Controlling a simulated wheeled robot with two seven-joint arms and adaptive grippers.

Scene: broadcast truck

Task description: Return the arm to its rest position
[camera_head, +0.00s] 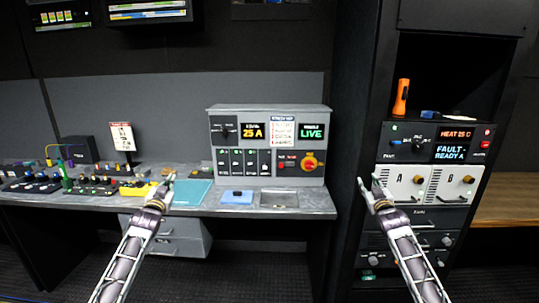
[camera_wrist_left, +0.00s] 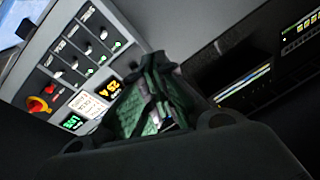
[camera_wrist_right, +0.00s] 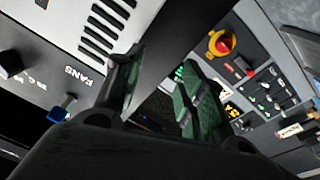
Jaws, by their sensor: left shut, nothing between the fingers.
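My left gripper (camera_head: 167,183) is in front of the desk's front edge, left of the grey control box, in the head view. In the left wrist view its green-padded fingers (camera_wrist_left: 155,100) are together with nothing between them. My right gripper (camera_head: 369,184) is in front of the rack's left edge in the head view. In the right wrist view its green-padded fingers (camera_wrist_right: 160,95) are apart, with nothing between them. Both arms reach forward from the bottom of the head view.
The grey control box (camera_head: 268,112) stands on the desk (camera_head: 310,200). The black rack (camera_head: 400,218) with two white modules is on the right, an orange flashlight (camera_head: 401,97) on its shelf. Small coloured items crowd the desk's left. Open floor lies between the arms.

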